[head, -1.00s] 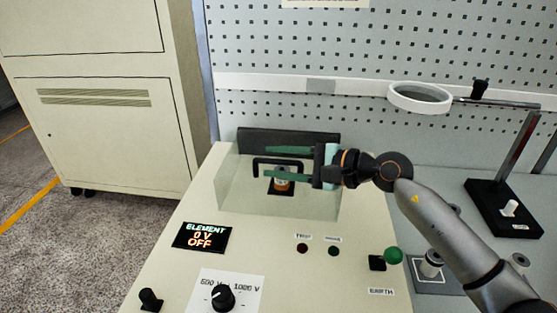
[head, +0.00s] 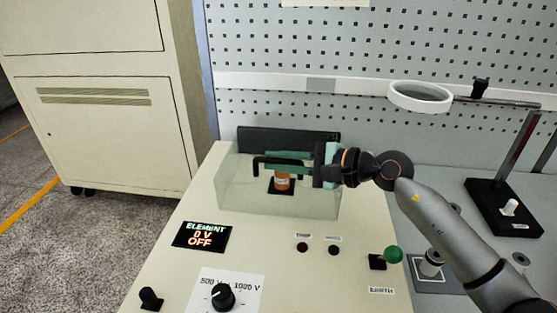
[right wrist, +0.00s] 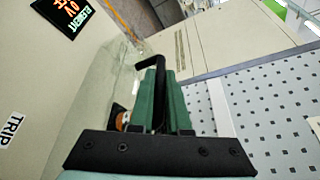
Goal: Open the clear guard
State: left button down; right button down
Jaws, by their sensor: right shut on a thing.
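The clear guard (head: 236,198) is a see-through box on the cream bench unit, and it looks closed. A small orange-brown part (head: 282,182) on a dark base stands behind its clear wall. The guard's black bar handle (head: 259,161) shows left of my right gripper's fingers. My right gripper (head: 285,163) comes in from the right, with its green fingers shut on the handle. In the right wrist view the handle's bent end (right wrist: 150,62) sticks out past the fingers, which hide the rest of it. My left gripper is in neither view.
A dark strip (head: 288,138) runs behind the guard. The display (head: 202,236) reads ELEMENT 0 V OFF, near a black knob (head: 223,297) and a green ball (head: 393,255). A ring magnifier (head: 420,97) stands at the back right. A cream cabinet (head: 95,130) is on the left.

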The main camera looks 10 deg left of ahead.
dwell(0.8)
jog(key=shift+w+r+m+p, duration=0.15)
jog(key=shift+r+p, duration=0.1)
jog(key=shift+r, duration=0.25)
jog(key=shift+w+r+m+p, duration=0.1)
jog(key=shift+r+m+p, duration=0.1)
jog(key=shift+r, duration=0.25)
jog(key=w+r+m+g+p, duration=0.1)
jog(key=w+r+m, duration=0.1)
jog(key=w+r, duration=0.3)
jog(key=shift+w+r+g+h+p, duration=0.35)
jog(key=shift+r+g+h, duration=0.05)
jog(key=shift+r, duration=1.65)
jog(key=c, duration=0.9)
grip_release()
jog(key=shift+f, duration=0.1)
